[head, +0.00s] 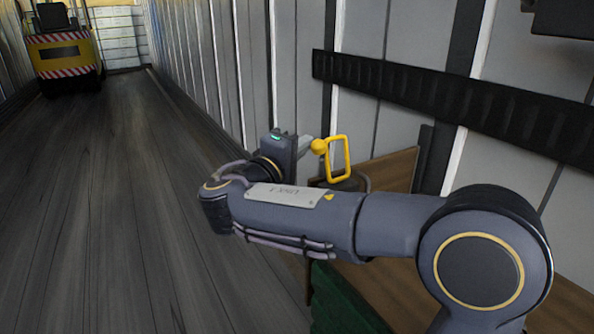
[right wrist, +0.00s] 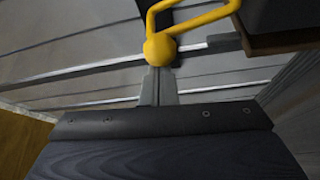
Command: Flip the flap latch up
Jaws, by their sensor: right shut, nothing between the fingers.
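The flap latch is a yellow loop handle (head: 339,160) with a round yellow ball (head: 318,146) at its left side, close to the wall. My right gripper (head: 305,143) is shut and empty, its fingertips at the ball. In the right wrist view the yellow loop (right wrist: 190,22) shows at the top, with the ball (right wrist: 160,48) right at the tips of my shut fingers (right wrist: 159,76). I cannot tell whether they touch. My right forearm hides what lies below the latch in the head view. My left gripper is not in view.
A black ribbed rail (head: 440,97) runs along the grey wall on the right. A brown panel (head: 395,168) stands behind the latch, and a green object (head: 345,300) lies below my arm. A yellow vehicle (head: 62,50) is far left. The wooden floor (head: 120,200) is clear.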

